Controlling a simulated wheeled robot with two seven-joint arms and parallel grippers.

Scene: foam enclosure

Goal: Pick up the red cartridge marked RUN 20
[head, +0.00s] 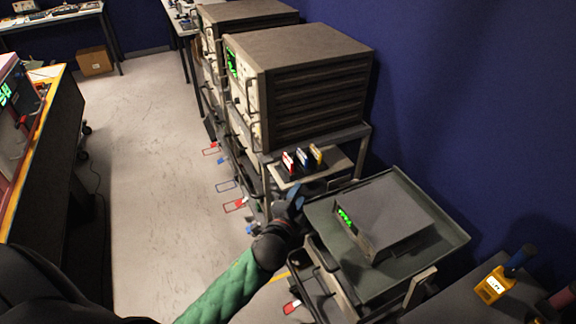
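A red and white cartridge (288,162) stands upright on a small shelf (335,172) below the front instrument, at the left end of a short row. A blue one (303,158) and a yellow one (317,155) stand to its right. Their markings are too small to read, so I cannot tell which says RUN 20. My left gripper (291,203) is below and in front of this row, apart from the red cartridge. It is dark and small in the view, and I cannot tell whether its fingers are open. My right gripper is not in view.
A cart with a green tray (449,237) holds a grey box (385,215) close to the right of my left gripper. A large instrument (310,85) stands above the shelf. Coloured tags lie along the floor at left, where the pale floor (150,160) is mostly clear.

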